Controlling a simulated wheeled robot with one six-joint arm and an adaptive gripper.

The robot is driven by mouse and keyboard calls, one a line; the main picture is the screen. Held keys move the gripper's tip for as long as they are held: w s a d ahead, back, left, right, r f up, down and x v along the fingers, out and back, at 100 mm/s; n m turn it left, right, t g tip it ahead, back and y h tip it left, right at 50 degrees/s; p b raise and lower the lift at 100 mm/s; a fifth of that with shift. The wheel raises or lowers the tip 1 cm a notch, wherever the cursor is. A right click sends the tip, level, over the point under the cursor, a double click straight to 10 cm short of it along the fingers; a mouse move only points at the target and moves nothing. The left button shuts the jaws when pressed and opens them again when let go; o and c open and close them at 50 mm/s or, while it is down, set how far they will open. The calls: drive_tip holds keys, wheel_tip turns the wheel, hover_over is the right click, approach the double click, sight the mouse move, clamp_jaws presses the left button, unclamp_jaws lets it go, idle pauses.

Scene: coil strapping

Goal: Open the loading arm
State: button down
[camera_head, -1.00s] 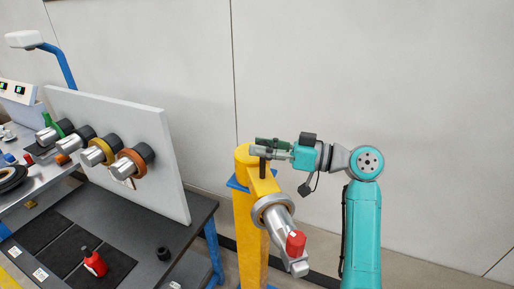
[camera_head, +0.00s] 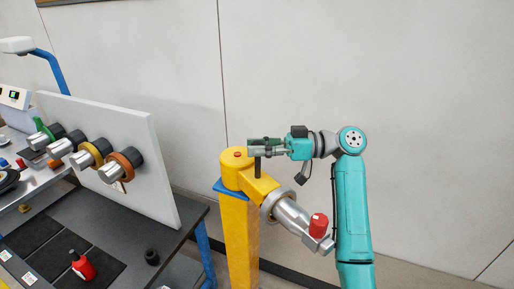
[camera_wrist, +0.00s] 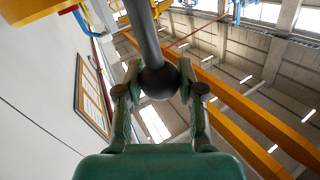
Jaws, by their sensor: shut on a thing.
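The loading arm (camera_head: 258,185) is a yellow arm on top of a yellow post (camera_head: 238,235). It carries a silver spindle with a round flange (camera_head: 274,205) and a red cap (camera_head: 318,225) at its outer end, pointing to the lower right. A dark upright handle (camera_head: 257,168) stands on the arm. My gripper (camera_head: 257,151) is shut on this handle from the right. In the wrist view, a dark rod with a ball end (camera_wrist: 158,80) sits between the two fingers.
A grey panel (camera_head: 150,190) with several spindles and coloured coils stands on a dark table (camera_head: 200,210) at left. A red bottle (camera_head: 83,266) and a small black cylinder (camera_head: 152,257) are on the table. A plain wall is behind; the right side is free.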

idle(0.4)
drive_tip(key=c, duration=0.7)
unclamp_jaws()
drive_tip(key=d, duration=0.8)
drive_tip(key=w+d, duration=0.1)
drive_tip(key=d, duration=0.3)
